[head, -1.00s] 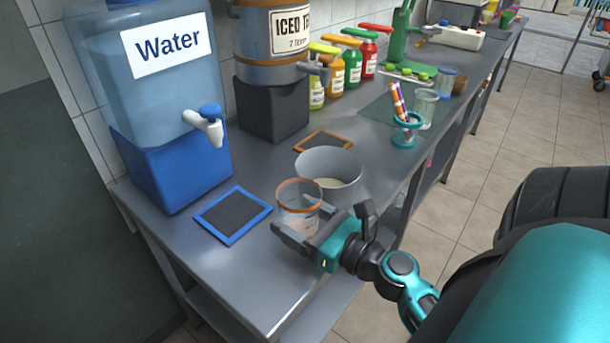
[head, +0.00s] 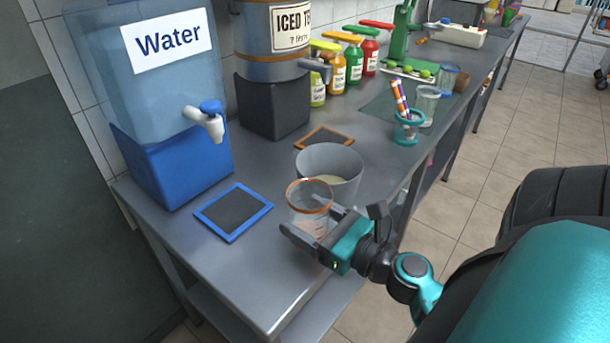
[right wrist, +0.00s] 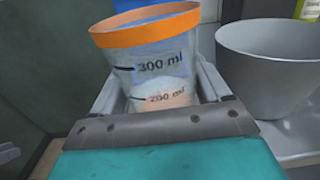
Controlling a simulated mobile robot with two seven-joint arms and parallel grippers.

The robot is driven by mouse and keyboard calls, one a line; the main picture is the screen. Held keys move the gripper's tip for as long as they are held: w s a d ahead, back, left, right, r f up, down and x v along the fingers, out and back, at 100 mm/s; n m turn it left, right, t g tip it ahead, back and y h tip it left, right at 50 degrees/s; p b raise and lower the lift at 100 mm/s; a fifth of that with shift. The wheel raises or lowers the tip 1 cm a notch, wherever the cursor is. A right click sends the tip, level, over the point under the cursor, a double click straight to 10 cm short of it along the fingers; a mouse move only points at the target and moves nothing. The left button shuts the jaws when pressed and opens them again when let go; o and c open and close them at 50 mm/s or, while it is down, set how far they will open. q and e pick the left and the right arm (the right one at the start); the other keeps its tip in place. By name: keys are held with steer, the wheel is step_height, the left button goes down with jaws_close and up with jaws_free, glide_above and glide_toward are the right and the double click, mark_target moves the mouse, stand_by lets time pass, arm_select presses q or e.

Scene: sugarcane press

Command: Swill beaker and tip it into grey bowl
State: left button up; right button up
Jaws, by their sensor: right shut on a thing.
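The clear beaker (head: 311,205) has an orange rim and stands out at the front of the counter, in front of the grey bowl. My right gripper (head: 314,233) is shut around it. In the right wrist view the beaker (right wrist: 152,65) shows 300 ml and 200 ml marks and sits slightly tilted between the fingers; a pale pinkish patch shows low in it. The grey bowl (head: 329,160) stands just behind the beaker with some pale liquid inside; it also shows at the right of the right wrist view (right wrist: 268,75). My left gripper is not in view.
A blue-framed mat (head: 233,212) lies left of the beaker, before the water dispenser (head: 168,165). An orange-framed mat (head: 325,137) lies behind the bowl, near the iced tea dispenser (head: 272,107). A teal holder (head: 408,128) with straws stands further right.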

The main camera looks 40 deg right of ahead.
steer(key=shift+w+a+r+p, duration=0.1)
steer(key=shift+w+p, duration=0.1)
steer(key=shift+w, duration=0.3)
steer(key=shift+w+a+p, duration=0.1)
steer(key=shift+w+p, duration=0.05)
steer(key=shift+w, duration=0.3)
steer(key=shift+s+a, duration=0.2)
steer(key=shift+a, duration=0.8)
